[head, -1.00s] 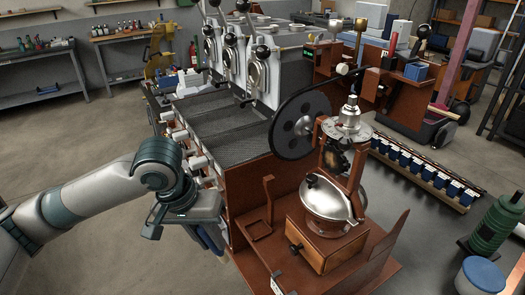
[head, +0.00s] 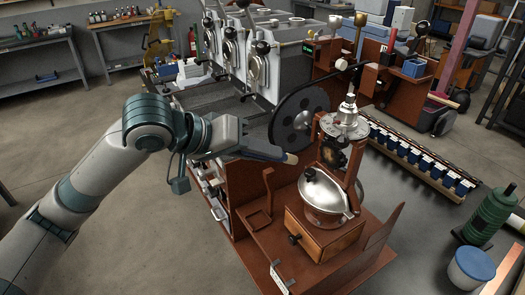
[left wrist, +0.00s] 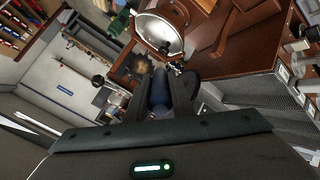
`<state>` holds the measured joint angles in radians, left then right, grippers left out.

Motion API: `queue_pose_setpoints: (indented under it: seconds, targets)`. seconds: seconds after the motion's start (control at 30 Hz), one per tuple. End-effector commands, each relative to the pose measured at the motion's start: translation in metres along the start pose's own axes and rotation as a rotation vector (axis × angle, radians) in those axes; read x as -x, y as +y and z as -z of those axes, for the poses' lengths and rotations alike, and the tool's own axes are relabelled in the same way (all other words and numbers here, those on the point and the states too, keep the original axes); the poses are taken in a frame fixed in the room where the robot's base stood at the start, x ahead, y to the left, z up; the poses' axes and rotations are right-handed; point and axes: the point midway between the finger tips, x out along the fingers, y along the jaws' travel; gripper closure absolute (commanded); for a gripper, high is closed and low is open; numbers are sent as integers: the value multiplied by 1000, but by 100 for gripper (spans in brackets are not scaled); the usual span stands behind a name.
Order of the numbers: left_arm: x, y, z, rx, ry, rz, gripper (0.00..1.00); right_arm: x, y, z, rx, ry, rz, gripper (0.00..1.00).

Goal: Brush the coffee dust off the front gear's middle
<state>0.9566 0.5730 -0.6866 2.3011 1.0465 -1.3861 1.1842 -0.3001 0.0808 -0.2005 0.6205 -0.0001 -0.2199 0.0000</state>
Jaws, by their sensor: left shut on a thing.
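The front gear (head: 331,153) is a small dark gear in the grinder's reddish-brown frame, with a brown patch at its middle. It also shows in the left wrist view (left wrist: 139,66), beyond the fingertips. My left gripper (head: 248,149) is shut on the blue handle of a brush (head: 265,152). The brush points right, its pale tan tip (head: 290,158) a short way left of the gear and apart from it. In the left wrist view the blue handle (left wrist: 160,94) lies between the fingers; the bristles are hard to make out. My right gripper is not in view.
A large black wheel (head: 299,121) stands just behind the brush. A silver domed bowl (head: 324,190) and a wooden drawer box (head: 325,232) sit below the gear. An upright brown bracket (head: 268,190) stands on the near left. Open floor lies to the left.

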Motion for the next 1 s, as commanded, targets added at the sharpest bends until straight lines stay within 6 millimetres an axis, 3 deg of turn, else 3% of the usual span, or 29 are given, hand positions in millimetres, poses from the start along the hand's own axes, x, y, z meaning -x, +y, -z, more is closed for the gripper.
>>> queue_pose_setpoints:
  seconds: [0.27, 1.0]
  targets:
    - [-5, 2, 2, 0, 0, -1, 100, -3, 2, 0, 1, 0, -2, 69]
    - [-48, 22, 22, 0, -1, 1, 100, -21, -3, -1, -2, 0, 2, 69]
